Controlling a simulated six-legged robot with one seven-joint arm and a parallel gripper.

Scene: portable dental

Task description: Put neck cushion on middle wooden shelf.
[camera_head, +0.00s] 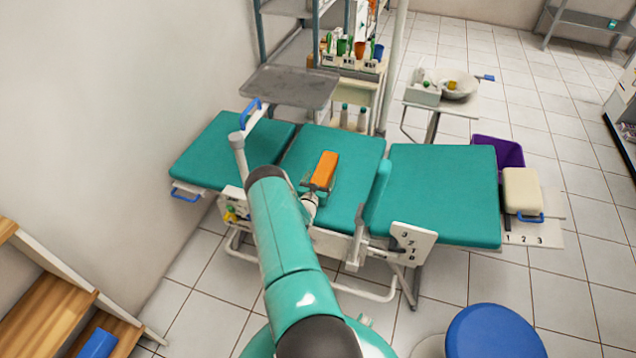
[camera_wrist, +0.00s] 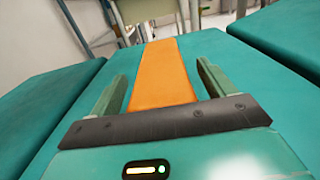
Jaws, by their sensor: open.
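An orange padded block (camera_head: 326,165), which looks like the neck cushion, lies on the middle section of the teal dental couch (camera_head: 358,150). My gripper (camera_head: 319,184) is at its near end. In the wrist view the orange block (camera_wrist: 158,92) runs between the two green fingers of my open gripper (camera_wrist: 160,72), with a gap on each side. A wooden shelf unit stands at the lower left; its middle board (camera_head: 45,306) is bare where visible. A blue object (camera_head: 98,343) lies on the board below.
A beige cushion-like piece (camera_head: 522,190) sits on a numbered white panel at the right. A blue stool (camera_head: 492,333) stands at the front right. A metal rack (camera_head: 290,88) with a tray is behind the couch. Tiled floor is open around the couch.

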